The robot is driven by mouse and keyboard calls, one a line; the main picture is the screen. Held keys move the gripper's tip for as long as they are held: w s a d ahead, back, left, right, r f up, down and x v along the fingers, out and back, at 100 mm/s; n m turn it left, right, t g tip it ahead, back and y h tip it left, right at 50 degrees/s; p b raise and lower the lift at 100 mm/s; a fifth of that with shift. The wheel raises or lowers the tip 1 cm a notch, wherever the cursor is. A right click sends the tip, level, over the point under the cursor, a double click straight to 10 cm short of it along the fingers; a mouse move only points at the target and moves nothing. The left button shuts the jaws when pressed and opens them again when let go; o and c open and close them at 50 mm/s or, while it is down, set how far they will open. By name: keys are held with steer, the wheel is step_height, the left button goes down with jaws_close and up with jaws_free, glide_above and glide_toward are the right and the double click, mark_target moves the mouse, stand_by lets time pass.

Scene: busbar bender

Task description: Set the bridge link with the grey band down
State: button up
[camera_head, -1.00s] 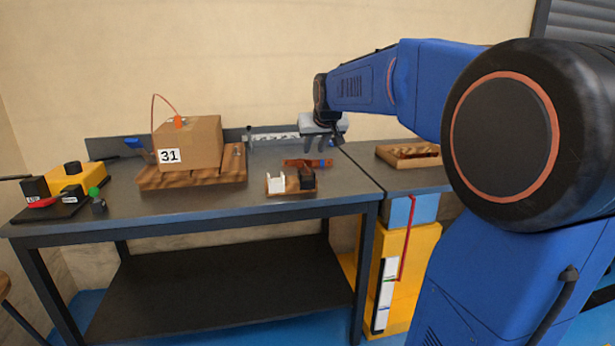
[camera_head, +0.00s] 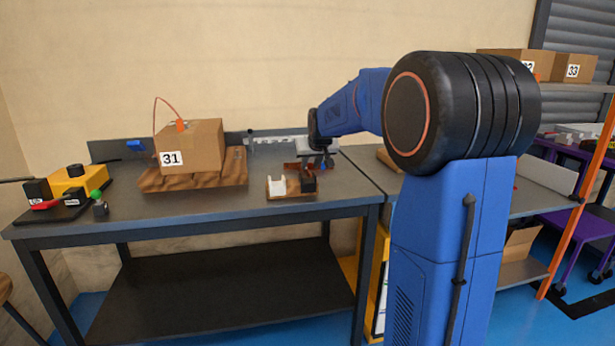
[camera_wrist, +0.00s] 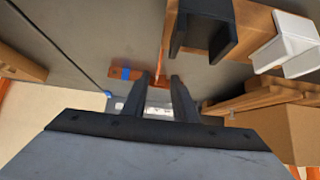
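My gripper (camera_head: 318,163) is low over the bench, near a copper link. I cannot make out a grey band in any view.
A small wooden holder with a white block (camera_head: 278,187) and a black block (camera_head: 309,183) stands in front of my gripper. Carton 31 (camera_head: 194,147) sits on a wooden board to the left. A perforated rail (camera_head: 275,137) runs along the back.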

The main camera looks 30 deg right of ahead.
mark_target(308, 171)
steer(key=shift+x, duration=2.7)
steer(key=shift+d+r, duration=0.1)
steer(key=shift+d, duration=0.1)
jaws_close()
